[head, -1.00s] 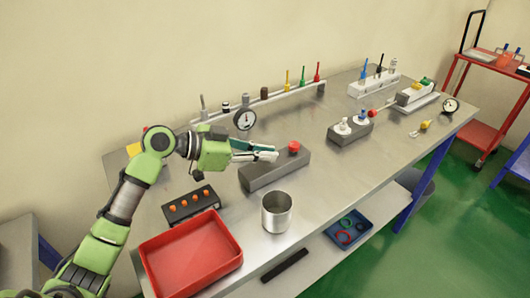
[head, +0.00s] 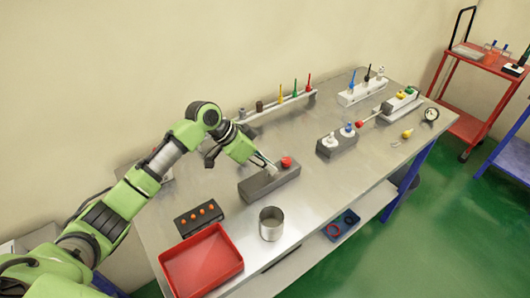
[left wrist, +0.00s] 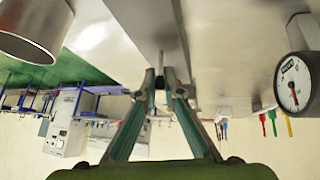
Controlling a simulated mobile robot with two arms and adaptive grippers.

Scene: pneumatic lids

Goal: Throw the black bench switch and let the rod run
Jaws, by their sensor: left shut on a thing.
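A long dark grey block (head: 258,188) lies on the bench with a red knob (head: 286,162) at its far right end. My left gripper (head: 271,167) reaches down onto the block beside the red knob. In the left wrist view its fingertips (left wrist: 164,80) are closed on a thin grey lever (left wrist: 161,60) at the block. I cannot tell the lever's own colour well. My right gripper is not in view.
A metal cup (head: 271,224), a red tray (head: 201,262) and a dark box with orange buttons (head: 198,218) stand in front. A rail with coloured levers (head: 285,105) runs along the back. Bare bench lies between.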

